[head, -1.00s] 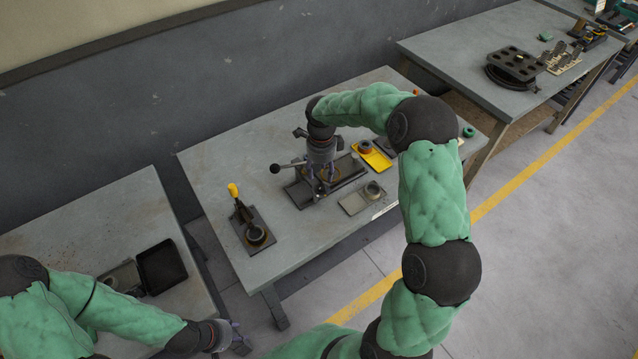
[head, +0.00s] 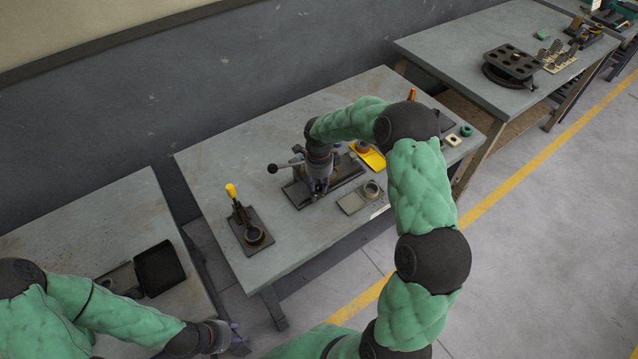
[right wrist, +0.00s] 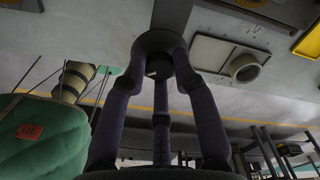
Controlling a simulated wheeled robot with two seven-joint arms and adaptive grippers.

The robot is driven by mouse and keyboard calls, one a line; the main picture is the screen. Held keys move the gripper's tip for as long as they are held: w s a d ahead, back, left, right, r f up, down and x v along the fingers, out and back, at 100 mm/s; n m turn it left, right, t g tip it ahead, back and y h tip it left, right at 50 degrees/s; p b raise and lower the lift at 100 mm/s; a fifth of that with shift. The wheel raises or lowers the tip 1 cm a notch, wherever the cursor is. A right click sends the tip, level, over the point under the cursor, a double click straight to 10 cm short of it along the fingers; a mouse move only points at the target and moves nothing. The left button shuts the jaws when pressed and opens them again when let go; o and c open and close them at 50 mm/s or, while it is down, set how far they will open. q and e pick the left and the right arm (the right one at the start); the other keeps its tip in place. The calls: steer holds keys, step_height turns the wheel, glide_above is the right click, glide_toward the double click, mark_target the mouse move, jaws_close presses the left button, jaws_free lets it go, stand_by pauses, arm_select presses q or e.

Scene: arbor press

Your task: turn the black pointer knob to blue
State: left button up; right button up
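The arbor press (head: 300,190) stands on the middle table, its dark base partly covered by my right arm. My right gripper (head: 318,188) points down over the press in the head view. In the right wrist view, the fingers of my right gripper (right wrist: 158,62) converge around a small dark round part (right wrist: 159,69). I cannot tell whether this is the black pointer knob, or whether the fingers touch it. No colour marks of the knob can be made out. My left gripper (head: 224,336) hangs at the lower left, away from the press; its opening is unclear.
A black-ball lever (head: 273,169) sticks out left of the press. A yellow-handled fixture (head: 252,232) stands at left, a grey plate with a ring (head: 353,203) at right. A yellow tray (head: 374,160) lies behind my arm.

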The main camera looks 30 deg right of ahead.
jaws_close()
steer(key=shift+f+n+b, duration=0.1)
steer(key=shift+n+b, duration=0.4)
steer(key=shift+n, duration=0.5)
steer(key=n, duration=0.2)
steer(key=shift+n+b, duration=0.4)
steer(key=n, duration=0.2)
steer(key=shift+n, duration=0.3)
steer(key=n, duration=0.3)
steer(key=shift+n+b, duration=0.35)
steer(key=shift+n, duration=0.05)
steer(key=n, duration=0.6)
steer(key=n+p, duration=0.1)
steer(key=n, duration=0.5)
steer(key=shift+n, duration=0.3)
